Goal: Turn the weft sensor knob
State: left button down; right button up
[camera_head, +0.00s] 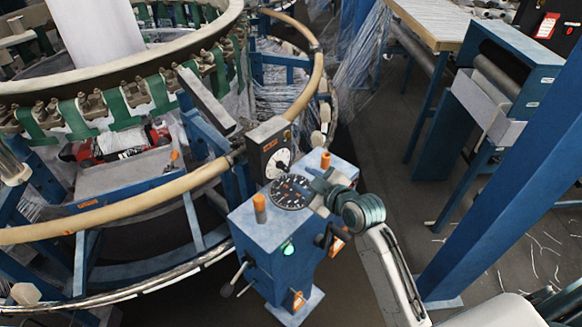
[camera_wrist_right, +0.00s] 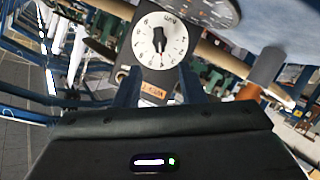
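The weft sensor is a dark box with a white round dial (camera_head: 277,163) and an orange label, at the back edge of a blue control box. In the right wrist view a black pointer knob (camera_wrist_right: 159,40) sits at the centre of that white dial. My right gripper (camera_head: 318,184) is over the blue box, to the right of the dial and apart from it. In the right wrist view its two dark fingers (camera_wrist_right: 159,72) are spread with nothing between them, and the knob shows beyond the gap. My left gripper is in neither view.
The blue control box (camera_head: 257,234) carries a black gauge (camera_head: 291,191), orange-topped posts (camera_head: 260,208) and a green button (camera_head: 288,249). The loom's tan ring (camera_head: 150,209) curves past on the left. A blue beam (camera_head: 505,180) slants at right. Floor between is open.

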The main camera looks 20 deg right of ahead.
aim_at(286, 169)
jog(key=p+x, duration=0.2)
jog(key=x, duration=0.6)
jog(key=shift+w+a, duration=0.15)
jog(key=shift+w, duration=0.15)
jog(key=shift+w+a+f, duration=0.15)
jog(key=shift+w+f, duration=0.2)
jog(key=shift+w, duration=0.15)
grip_shut()
